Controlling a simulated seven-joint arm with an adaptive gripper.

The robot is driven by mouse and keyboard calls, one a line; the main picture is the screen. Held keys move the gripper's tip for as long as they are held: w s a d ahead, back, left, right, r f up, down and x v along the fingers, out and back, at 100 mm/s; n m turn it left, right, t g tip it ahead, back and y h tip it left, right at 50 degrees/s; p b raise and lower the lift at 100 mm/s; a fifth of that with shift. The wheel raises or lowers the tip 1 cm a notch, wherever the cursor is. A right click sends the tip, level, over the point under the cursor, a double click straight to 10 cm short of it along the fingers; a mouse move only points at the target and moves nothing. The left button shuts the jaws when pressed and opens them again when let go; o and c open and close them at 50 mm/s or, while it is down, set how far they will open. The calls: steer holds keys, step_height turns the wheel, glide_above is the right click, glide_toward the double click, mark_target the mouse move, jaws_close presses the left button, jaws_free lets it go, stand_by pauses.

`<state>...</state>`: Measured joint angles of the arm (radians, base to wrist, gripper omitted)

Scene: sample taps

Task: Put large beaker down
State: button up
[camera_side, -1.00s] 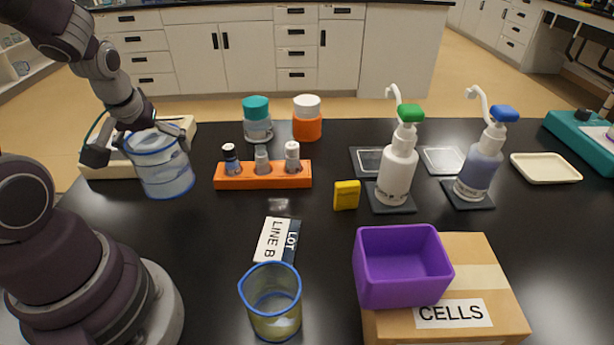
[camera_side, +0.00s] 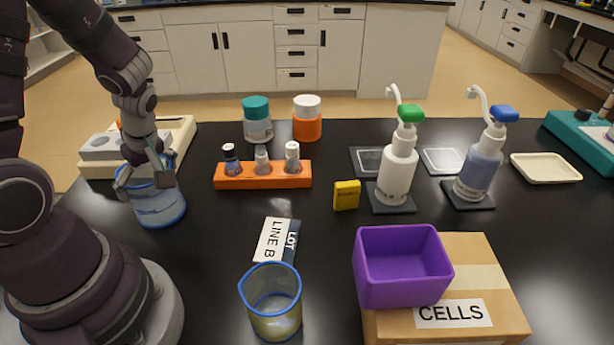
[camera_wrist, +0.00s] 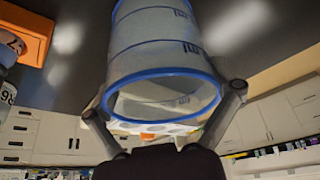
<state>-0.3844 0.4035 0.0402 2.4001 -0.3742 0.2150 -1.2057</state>
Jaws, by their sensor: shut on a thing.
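The large beaker (camera_side: 158,208), clear with a blue rim and bluish contents, is upright at the left of the black bench. It also shows in the wrist view (camera_wrist: 160,45), with its blue rim nearest the camera. My gripper (camera_side: 148,176) is shut on its upper part, one finger on each side; both fingers also show in the wrist view (camera_wrist: 167,102). The beaker's base is low over the bench top; I cannot tell whether it touches. My fingers hide part of its rim in the side view.
A beige instrument (camera_side: 102,150) stands behind the beaker. An orange rack (camera_side: 263,177) with small bottles is to its right. Another blue-rimmed beaker (camera_side: 272,312) stands at the front, near a LINE B label (camera_side: 271,240). A purple bin (camera_side: 403,275) rests on the CELLS box (camera_side: 490,285).

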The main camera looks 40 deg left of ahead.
steer(key=shift+f, duration=0.15)
steer(key=o, duration=0.8)
steer(key=shift+o, duration=0.2)
steer(key=s+v, duration=0.1)
steer(key=v, duration=1.1)
steer(key=w+d+r+m+t+h, duration=0.1)
steer(key=d+m, duration=0.4)
steer(key=m, duration=0.5)
steer(key=w+d+r+m+t+h, duration=0.1)
steer(key=d+r+m+t+h, duration=0.2)
steer(key=m, duration=0.6)
steer(key=d+t, duration=0.2)
steer(key=d, duration=0.1)
steer(key=shift+d+r+m+h, duration=0.15)
steer(key=shift+r+m+h, duration=0.15)
steer(key=shift+m, duration=0.1)
steer(key=shift+w, duration=0.1)
